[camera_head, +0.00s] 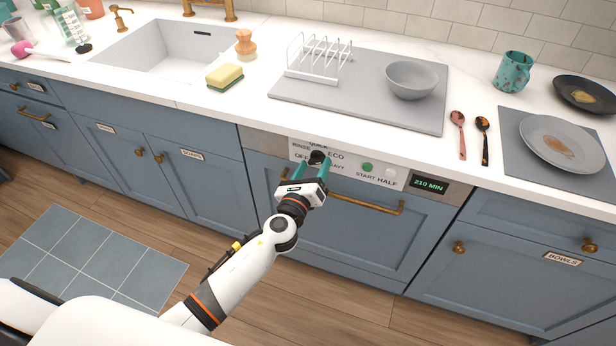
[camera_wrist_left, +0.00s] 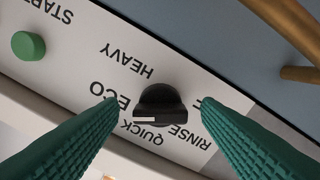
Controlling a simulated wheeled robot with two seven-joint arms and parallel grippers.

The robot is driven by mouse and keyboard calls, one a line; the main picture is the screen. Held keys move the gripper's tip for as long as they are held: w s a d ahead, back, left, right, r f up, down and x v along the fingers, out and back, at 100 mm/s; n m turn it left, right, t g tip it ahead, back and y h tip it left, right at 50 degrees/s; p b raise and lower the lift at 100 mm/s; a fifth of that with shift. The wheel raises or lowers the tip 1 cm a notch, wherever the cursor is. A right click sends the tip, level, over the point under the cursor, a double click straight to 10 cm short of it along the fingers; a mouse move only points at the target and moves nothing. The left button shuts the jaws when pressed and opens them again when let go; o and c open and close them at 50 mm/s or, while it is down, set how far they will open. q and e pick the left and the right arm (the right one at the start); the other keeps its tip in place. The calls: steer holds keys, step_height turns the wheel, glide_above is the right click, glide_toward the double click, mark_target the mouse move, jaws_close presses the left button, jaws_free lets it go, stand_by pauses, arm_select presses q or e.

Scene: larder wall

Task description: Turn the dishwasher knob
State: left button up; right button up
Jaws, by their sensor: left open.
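The black dishwasher knob (camera_head: 317,158) sits on the white control panel of the blue-fronted dishwasher (camera_head: 350,235). My left gripper (camera_head: 313,166) is open at the panel, its green fingers on either side of the knob. In the left wrist view the knob (camera_wrist_left: 162,103) stands between the two fingertips (camera_wrist_left: 160,106), with a gap showing on each side. A white mark lies on the knob's edge near the ECO and QUICK labels; I cannot tell exactly which it points at. RINSE and HEAVY labels also show around it. My right gripper is not in view.
A green button (camera_head: 367,168), a white button (camera_head: 390,173) and a display reading 210 MIN (camera_head: 429,185) are right of the knob. A brass handle (camera_head: 365,202) runs below the panel. The counter above holds a grey drying mat (camera_head: 370,105) with a rack and bowl.

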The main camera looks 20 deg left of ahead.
arm_select(q)
steer(key=s+b, duration=0.1)
steer(key=s, duration=1)
steer(key=shift+s+a, duration=0.25)
steer(key=shift+s, duration=0.15)
steer(key=s+a+f+n+g+p, duration=0.1)
steer(key=s+a+f+n+g, duration=0.2)
steer(key=f, duration=0.7)
steer(key=s+f+n+g+y, duration=0.1)
steer(key=s+f+n+g, duration=0.3)
steer(key=f, duration=0.5)
steer(key=s+a+f+n+g+p, duration=0.1)
steer(key=s+a+f+n+g, duration=0.3)
steer(key=f, duration=0.6)
steer(key=s+f+n+g, duration=0.2)
steer(key=s+f+n, duration=0.3)
steer(key=s, duration=0.4)
steer(key=s+f+n+g+p, duration=0.1)
steer(key=s+f+n+g, duration=0.1)
steer(key=s+f+n, duration=0.3)
steer(key=s+d+f+n+g+p, duration=0.1)
steer(key=s+f+n, duration=0.4)
steer(key=s, duration=0.9)
steer(key=shift+f+n+g, duration=0.2)
steer(key=shift+n+g, duration=0.3)
steer(key=shift+n, duration=0.5)
